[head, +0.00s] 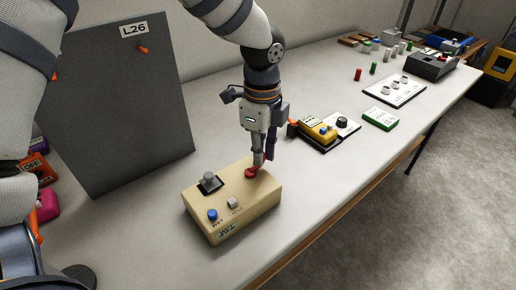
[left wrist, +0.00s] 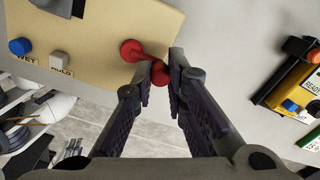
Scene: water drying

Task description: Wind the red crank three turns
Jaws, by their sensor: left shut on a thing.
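The red crank (head: 250,172) sits on top of a tan box (head: 236,236) on the table, near the box's far right corner. In the left wrist view the crank has a round red hub (left wrist: 130,50) and a short arm leading to a red knob (left wrist: 160,76). My left gripper (head: 260,165) points down from above, its fingers closed around the knob. It also shows in the left wrist view (left wrist: 159,72), with the fingertips on both sides of the knob. My right gripper is not in view.
The tan box also carries a blue button (head: 212,215), a pale button (head: 232,203) and a grey knob (head: 209,178). A yellow device (head: 317,131) stands to the right. A grey panel marked L26 (head: 122,110) stands behind left. Clear table lies in front of the yellow device.

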